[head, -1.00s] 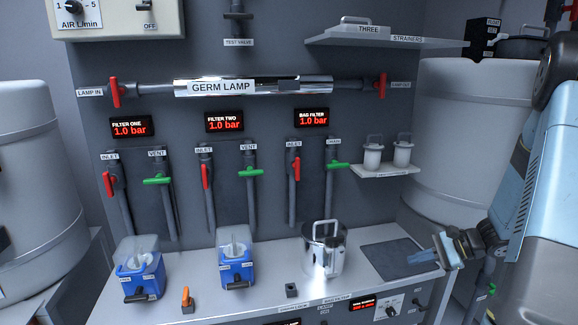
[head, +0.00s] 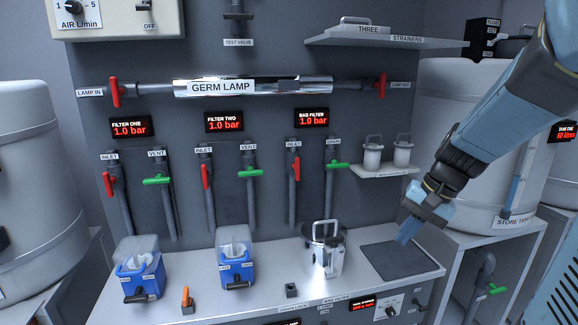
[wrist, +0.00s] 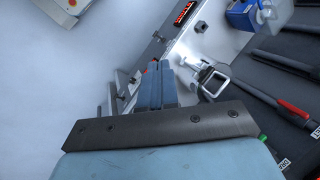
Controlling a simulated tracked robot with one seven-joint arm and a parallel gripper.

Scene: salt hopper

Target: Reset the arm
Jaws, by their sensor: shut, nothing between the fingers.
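My arm reaches in from the upper right in the head view. My gripper (head: 407,232) points down above the dark mat (head: 385,264) at the right end of the bench. Its fingers are shut together and empty. In the wrist view the closed fingers (wrist: 157,84) show in the middle, beside the metal bag filter pot (wrist: 212,80). In the head view the gripper is to the right of that pot (head: 324,252), apart from it.
Two blue filter housings (head: 139,268) (head: 236,262) stand on the bench. A small shelf (head: 385,171) with two strainers is behind my gripper. The store tank (head: 480,190) stands at the right, behind my arm. The mat is bare.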

